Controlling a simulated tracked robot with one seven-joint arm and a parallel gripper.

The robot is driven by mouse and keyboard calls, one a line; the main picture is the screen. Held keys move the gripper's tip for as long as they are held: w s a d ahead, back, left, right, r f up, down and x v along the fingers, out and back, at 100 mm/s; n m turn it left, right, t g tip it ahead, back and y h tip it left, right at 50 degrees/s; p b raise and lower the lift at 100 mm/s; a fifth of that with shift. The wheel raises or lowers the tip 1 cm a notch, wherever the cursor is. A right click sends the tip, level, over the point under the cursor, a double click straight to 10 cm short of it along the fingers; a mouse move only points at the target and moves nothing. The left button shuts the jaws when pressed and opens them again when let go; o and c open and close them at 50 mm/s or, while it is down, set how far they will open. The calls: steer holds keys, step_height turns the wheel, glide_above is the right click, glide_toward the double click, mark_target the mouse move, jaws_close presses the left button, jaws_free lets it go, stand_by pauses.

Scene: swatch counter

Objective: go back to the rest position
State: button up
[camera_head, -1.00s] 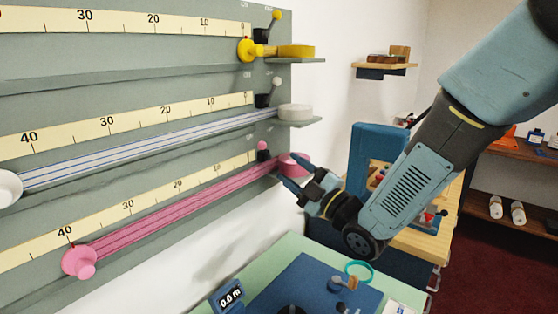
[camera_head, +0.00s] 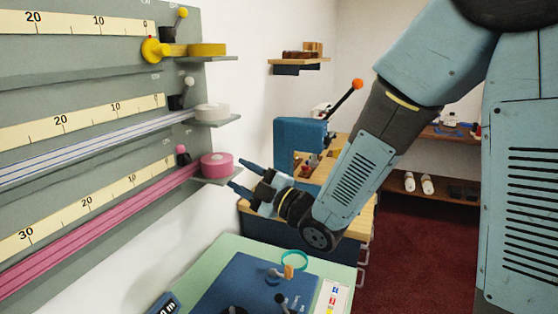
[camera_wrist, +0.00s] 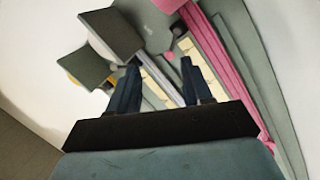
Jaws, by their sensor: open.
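My gripper (camera_head: 241,177) is open and empty in the head view. It hangs in the air just right of the pink roll (camera_head: 216,166), apart from it, above the far end of the green counter. In the wrist view my two dark fingers (camera_wrist: 160,88) stand apart with nothing between them. Beyond them the pink ribbon (camera_wrist: 225,65) runs along the board. In the head view my arm reaches down from the upper right.
A grey board (camera_head: 100,75) with yellow, white and pink ribbon rails stands at left. A green counter (camera_head: 225,255) with a blue mat (camera_head: 238,285) and teal ring (camera_head: 295,260) lies below. A blue machine (camera_head: 300,140) stands behind. Red floor (camera_head: 420,235) is open at right.

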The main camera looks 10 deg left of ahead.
steer(key=w+d+r+m+t+h, duration=0.1)
steer(key=w+d+m+t+h, duration=0.2)
steer(key=d, duration=0.4)
steer(key=w+d+r+m+t+h, duration=0.1)
steer(key=w+d+m+h, duration=0.3)
steer(key=d+m+h, duration=0.15)
steer(key=s+d+m+g+h, duration=0.2)
steer(key=d+m+h, duration=0.4)
steer(key=d, duration=0.7)
steer(key=s+d+m+g+h, duration=0.1)
steer(key=s+d+m+g, duration=0.2)
steer(key=s+d, duration=0.3)
steer(key=s+d+r+m+g+h, duration=0.1)
steer(key=s+d+m, duration=0.5)
steer(key=s, duration=0.7)
steer(key=shift+s+g+h, duration=0.15)
steer(key=shift+g+h, duration=0.6)
steer(key=shift+g, duration=0.25)
steer(key=shift+m, duration=0.25)
steer(key=shift+c, duration=0.2)
steer(key=shift+c, duration=0.4)
